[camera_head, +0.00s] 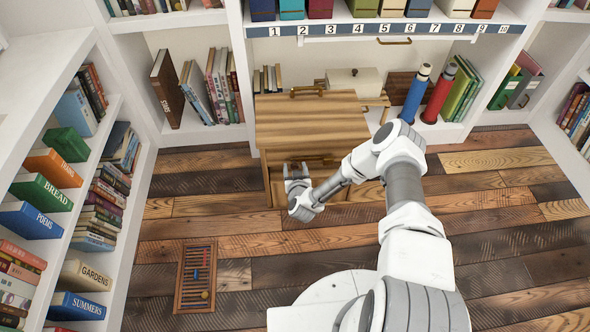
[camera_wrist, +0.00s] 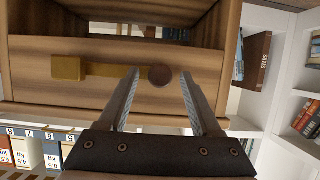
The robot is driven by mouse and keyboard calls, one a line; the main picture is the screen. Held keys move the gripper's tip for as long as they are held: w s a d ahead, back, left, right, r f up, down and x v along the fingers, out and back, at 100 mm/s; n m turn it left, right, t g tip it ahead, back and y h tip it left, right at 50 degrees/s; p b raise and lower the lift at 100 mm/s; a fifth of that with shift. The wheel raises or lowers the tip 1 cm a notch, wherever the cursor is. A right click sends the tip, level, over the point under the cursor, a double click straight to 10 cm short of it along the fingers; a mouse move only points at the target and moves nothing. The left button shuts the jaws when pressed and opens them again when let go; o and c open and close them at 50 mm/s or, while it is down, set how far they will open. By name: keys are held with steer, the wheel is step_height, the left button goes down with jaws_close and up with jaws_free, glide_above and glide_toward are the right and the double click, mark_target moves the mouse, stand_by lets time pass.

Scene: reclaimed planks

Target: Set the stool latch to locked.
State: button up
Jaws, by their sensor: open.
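The wooden stool (camera_head: 313,120) stands in the middle of the head view, with an open space under its top. In the wrist view, which looks upside down, a plank of the stool (camera_wrist: 40,92) carries the latch. The latch shows as a flat brass bar (camera_wrist: 110,70) with a square brass block (camera_wrist: 67,68) at its left end and a round dark brown knob (camera_wrist: 162,76) at its right. My gripper (camera_wrist: 160,77) is open, its fingertips on either side of the knob. Contact cannot be told.
Bookshelves line the left (camera_head: 105,180) and back. A blue bottle (camera_head: 415,95) and a red bottle (camera_head: 438,95) stand right of the stool. A cream box (camera_head: 354,82) is behind it. The plank floor around is mostly clear.

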jaws_close()
stand_by(1.4)
